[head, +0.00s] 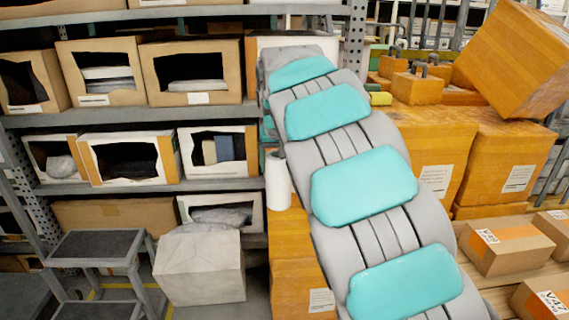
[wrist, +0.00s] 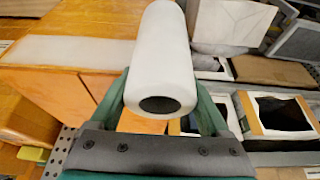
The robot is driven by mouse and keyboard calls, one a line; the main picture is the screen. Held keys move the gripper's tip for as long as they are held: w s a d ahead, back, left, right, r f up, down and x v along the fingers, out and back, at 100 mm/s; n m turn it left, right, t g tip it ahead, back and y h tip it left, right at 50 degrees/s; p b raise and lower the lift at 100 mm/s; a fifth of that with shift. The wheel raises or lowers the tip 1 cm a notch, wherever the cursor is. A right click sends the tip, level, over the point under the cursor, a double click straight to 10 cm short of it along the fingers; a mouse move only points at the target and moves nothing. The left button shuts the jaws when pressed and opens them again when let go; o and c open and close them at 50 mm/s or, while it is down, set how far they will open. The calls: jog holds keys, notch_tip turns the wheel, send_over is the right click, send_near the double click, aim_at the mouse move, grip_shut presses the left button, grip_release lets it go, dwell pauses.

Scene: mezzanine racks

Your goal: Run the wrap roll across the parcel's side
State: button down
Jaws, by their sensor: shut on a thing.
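The white wrap roll (wrist: 165,60) is between the two green fingers of my gripper (wrist: 163,98) in the wrist view, its dark hollow end facing the camera. My gripper is shut on it. In the head view the roll (head: 278,180) shows upright just left of my arm, which hides the gripper. An orange parcel (head: 292,255) stands below the roll there, partly behind my arm. In the wrist view, orange box faces (wrist: 75,98) lie left of and behind the roll, with a whitish band (wrist: 70,52) beside them. Whether the roll touches the parcel, I cannot tell.
Grey shelves (head: 130,118) with open cartons fill the left. A grey step stool (head: 95,245) and a pale wrapped box (head: 200,267) stand on the floor. Large orange boxes (head: 435,150) are stacked at right, with small cartons (head: 508,245) in front.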

jog(key=shift+a, duration=0.45)
jog(key=shift+w+d, duration=0.1)
jog(key=shift+d, duration=1.45)
jog(key=d, duration=0.6)
jog(key=shift+b, duration=0.35)
jog(key=shift+d, duration=0.1)
jog(key=d, duration=1.4)
jog(key=shift+d, duration=0.35)
dwell(0.8)
jog(key=shift+s, duration=0.25)
jog(key=s+b, duration=0.2)
jog(key=s, duration=0.4)
jog(key=shift+s, duration=0.4)
